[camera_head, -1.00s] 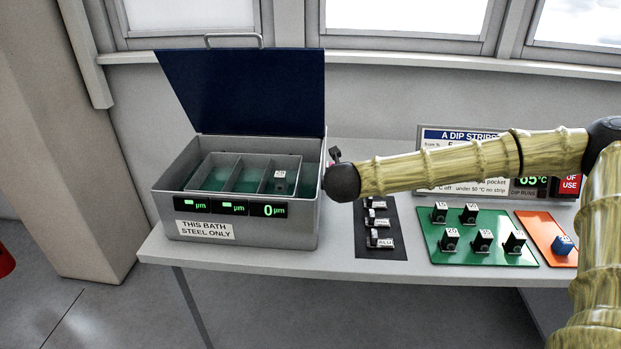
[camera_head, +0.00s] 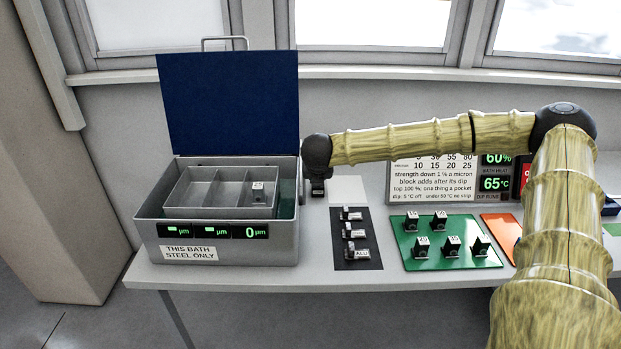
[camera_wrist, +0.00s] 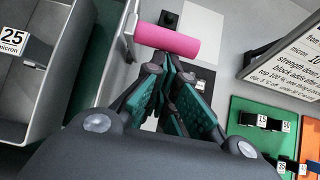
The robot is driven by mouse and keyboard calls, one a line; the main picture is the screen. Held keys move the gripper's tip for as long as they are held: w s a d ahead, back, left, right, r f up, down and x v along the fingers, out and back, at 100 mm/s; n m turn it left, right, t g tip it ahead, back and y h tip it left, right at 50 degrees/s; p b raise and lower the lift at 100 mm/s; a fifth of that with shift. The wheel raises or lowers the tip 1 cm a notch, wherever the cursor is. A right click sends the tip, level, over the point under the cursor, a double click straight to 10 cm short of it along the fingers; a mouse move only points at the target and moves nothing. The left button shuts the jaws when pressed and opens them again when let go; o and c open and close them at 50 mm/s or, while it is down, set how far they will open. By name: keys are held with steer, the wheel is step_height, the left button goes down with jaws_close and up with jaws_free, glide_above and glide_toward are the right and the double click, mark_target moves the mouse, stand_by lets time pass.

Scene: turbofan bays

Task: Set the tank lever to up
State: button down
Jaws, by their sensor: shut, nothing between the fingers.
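The grey tank (camera_head: 215,275) stands at the left of the table with its dark blue lid (camera_head: 228,105) raised. A pink cylindrical handle (camera_wrist: 167,40), apparently the tank lever's grip, lies across the top of the wrist view, beside the tank wall (camera_wrist: 118,50). In the head view I cannot make out the lever near my arm's end. My gripper (camera_head: 318,190) points down just right of the tank. In the wrist view its fingers (camera_wrist: 165,78) are shut and empty, with the tips close to the pink handle. I cannot tell whether they touch it.
A divided tray (camera_head: 205,207) in the tank holds a block marked 25 (camera_head: 258,190). To the right are a black mat (camera_head: 343,222) with several labelled pieces, a green mat (camera_head: 415,262) with several blocks, an orange mat (camera_head: 497,222) and a sign (camera_head: 440,178) behind.

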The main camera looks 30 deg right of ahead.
steer(key=shift+w+r, duration=0.15)
steer(key=shift+r, duration=0.15)
steer(key=p+v, duration=0.4)
steer(key=v, duration=0.5)
steer(key=shift+r, duration=0.4)
